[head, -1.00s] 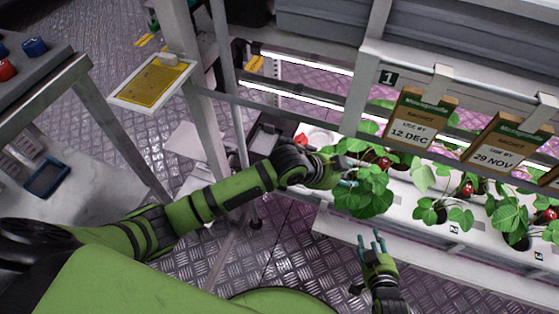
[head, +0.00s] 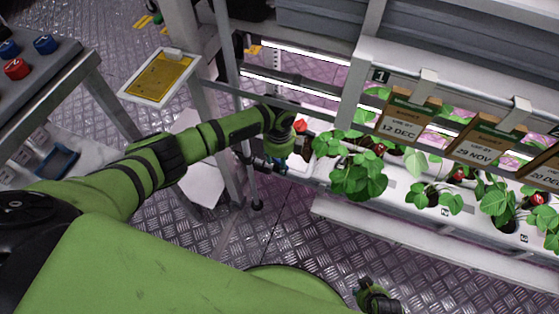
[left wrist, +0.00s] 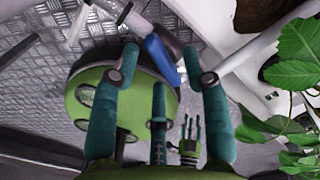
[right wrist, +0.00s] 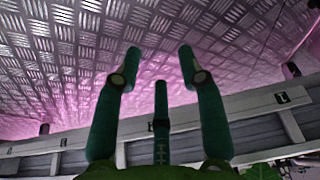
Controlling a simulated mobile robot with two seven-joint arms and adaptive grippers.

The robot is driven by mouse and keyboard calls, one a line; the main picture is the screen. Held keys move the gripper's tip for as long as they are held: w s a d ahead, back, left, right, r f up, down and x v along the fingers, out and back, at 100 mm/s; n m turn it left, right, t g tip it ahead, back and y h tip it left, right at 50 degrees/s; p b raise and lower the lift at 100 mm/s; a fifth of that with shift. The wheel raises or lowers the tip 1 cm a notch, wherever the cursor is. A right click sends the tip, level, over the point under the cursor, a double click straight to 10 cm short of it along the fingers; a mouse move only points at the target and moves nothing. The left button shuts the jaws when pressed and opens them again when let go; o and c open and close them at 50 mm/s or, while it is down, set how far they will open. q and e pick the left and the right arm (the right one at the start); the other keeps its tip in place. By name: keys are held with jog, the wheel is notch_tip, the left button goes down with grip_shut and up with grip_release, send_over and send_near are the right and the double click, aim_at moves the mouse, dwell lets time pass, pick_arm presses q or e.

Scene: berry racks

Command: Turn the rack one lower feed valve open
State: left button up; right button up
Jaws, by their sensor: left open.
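Rack one, with its number plate (head: 381,76), stands at the right in the head view. In the left wrist view a blue lever (left wrist: 160,58) on a white pipe (left wrist: 133,18) looks like the lower feed valve. My left gripper (left wrist: 163,66) is open, with its fingertips on either side of the lever; I cannot tell whether they touch it. In the head view my left gripper (head: 278,157) is at the rack's left end and mostly hides the valve. My right gripper (right wrist: 160,65) is open and empty; it shows low in the head view (head: 366,288).
Strawberry plants (head: 360,180) grow in the white gutter just right of my left gripper. A red part (head: 300,125) sits just above it. A yellow card (head: 160,78) hangs at the left post. Open metal floor (head: 330,240) lies in front.

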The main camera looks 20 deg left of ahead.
pick_arm(q)
jog(key=shift+f, duration=0.15)
grip_shut()
pick_arm(e)
jog(key=shift+r, duration=0.2)
pick_arm(q)
jog(key=shift+n+p, duration=0.3)
jog(key=shift+p, duration=0.15)
jog(key=shift+s+d+r+n+p, duration=0.1)
jog(key=shift+r+n+p, duration=0.15)
jog(key=shift+n+p, duration=0.55)
jog(key=shift+f+n+p, duration=0.25)
jog(key=shift+n+p, duration=0.3)
jog(key=shift+n, duration=0.65)
pick_arm(e)
jog(key=shift+w+d+f+t, duration=0.45)
jog(key=shift+w+t, duration=0.15)
jog(key=shift+t, duration=0.2)
